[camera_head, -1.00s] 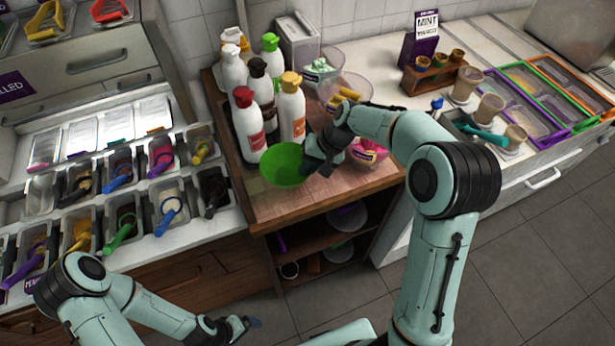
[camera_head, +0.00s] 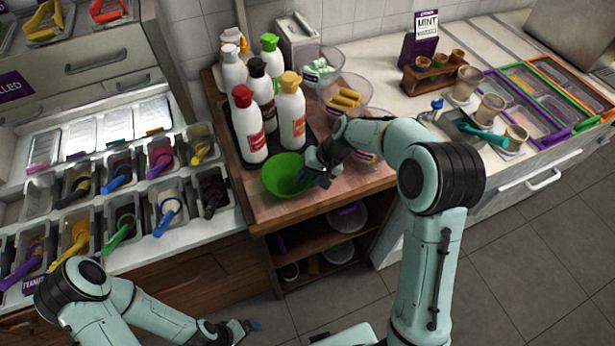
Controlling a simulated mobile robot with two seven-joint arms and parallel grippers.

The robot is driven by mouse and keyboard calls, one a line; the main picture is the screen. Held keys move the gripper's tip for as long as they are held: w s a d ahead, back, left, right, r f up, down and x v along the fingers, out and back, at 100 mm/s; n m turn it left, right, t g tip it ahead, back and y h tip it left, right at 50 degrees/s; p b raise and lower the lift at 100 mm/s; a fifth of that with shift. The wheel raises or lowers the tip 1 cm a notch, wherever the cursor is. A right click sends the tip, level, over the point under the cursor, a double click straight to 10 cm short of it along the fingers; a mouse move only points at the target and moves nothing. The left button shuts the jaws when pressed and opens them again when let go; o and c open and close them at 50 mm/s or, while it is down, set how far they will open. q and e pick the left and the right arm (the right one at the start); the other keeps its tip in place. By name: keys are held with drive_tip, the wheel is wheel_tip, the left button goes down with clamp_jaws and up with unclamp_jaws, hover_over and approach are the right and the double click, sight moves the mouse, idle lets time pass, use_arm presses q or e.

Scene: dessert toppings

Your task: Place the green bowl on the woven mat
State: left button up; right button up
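The green bowl (camera_head: 284,172) is at the front left of the wooden counter, in front of the bottles. My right gripper (camera_head: 314,174) is at the bowl's right rim and appears shut on it; its fingertips are partly hidden. The bowl is low over the wood; I cannot tell whether it touches the surface. I cannot make out a separate woven mat on the brown wood. My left gripper (camera_head: 247,326) is low at the front, over the floor and away from the bowl; its finger opening is unclear.
Sauce bottles (camera_head: 248,126) stand close behind the bowl. Clear bowls of toppings (camera_head: 345,95) stand behind my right forearm. Topping bins with scoops (camera_head: 122,222) lie to the left. Bare wood (camera_head: 275,213) shows in front of the bowl, up to the counter's edge.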

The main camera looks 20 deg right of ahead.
drive_tip(key=shift+r, duration=0.2)
drive_tip(key=v, duration=1.2)
drive_tip(key=shift+p, duration=0.4)
drive_tip(key=shift+d+f, duration=0.1)
drive_tip(key=shift+f, duration=0.05)
